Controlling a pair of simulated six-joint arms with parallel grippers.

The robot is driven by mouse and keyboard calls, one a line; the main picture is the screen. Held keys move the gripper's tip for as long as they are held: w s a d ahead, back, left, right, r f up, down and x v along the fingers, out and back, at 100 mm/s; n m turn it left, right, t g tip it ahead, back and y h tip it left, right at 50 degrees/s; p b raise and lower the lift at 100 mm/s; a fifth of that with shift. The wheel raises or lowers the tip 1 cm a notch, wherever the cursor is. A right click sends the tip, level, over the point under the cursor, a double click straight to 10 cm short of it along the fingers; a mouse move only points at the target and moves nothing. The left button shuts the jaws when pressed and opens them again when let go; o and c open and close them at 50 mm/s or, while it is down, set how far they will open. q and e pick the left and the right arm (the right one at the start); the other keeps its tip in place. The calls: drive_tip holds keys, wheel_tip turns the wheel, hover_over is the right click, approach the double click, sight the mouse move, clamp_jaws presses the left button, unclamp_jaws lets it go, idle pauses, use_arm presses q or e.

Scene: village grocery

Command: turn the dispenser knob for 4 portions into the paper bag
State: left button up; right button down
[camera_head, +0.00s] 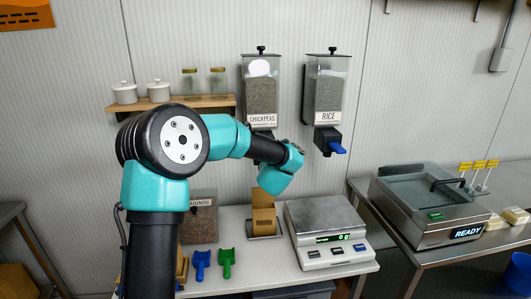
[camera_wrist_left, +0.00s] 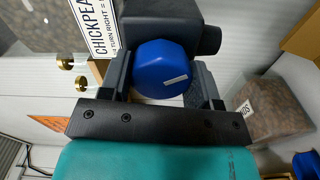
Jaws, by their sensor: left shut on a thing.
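The chickpeas dispenser (camera_head: 260,92) hangs on the wall, labelled CHICKPEAS, with dark grains inside. Its blue knob (camera_wrist_left: 163,68) shows in the left wrist view, between the two dark fingers of my left gripper (camera_wrist_left: 165,82), which is shut on it. The knob carries a small white label strip. In the head view my left arm's wrist (camera_head: 283,172) hides the knob and fingers. The brown paper bag (camera_head: 264,222) stands upright on the table below the dispenser; its inside cannot be seen. My right gripper is in neither view.
A rice dispenser (camera_head: 327,85) with a blue knob hangs to the right. A scale (camera_head: 325,215) showing 0 stands beside the bag. Blue (camera_head: 201,262) and green (camera_head: 226,262) scoops lie in front of a bin (camera_head: 200,215). A READY machine (camera_head: 430,205) stands far right.

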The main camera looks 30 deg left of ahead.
use_arm(q)
drive_tip(key=m, duration=0.6)
idle(0.4)
drive_tip(key=o, duration=0.9)
drive_tip(key=v, duration=1.7)
drive_tip(key=shift+s+d, duration=0.15)
drive_tip(key=shift+d, duration=0.05)
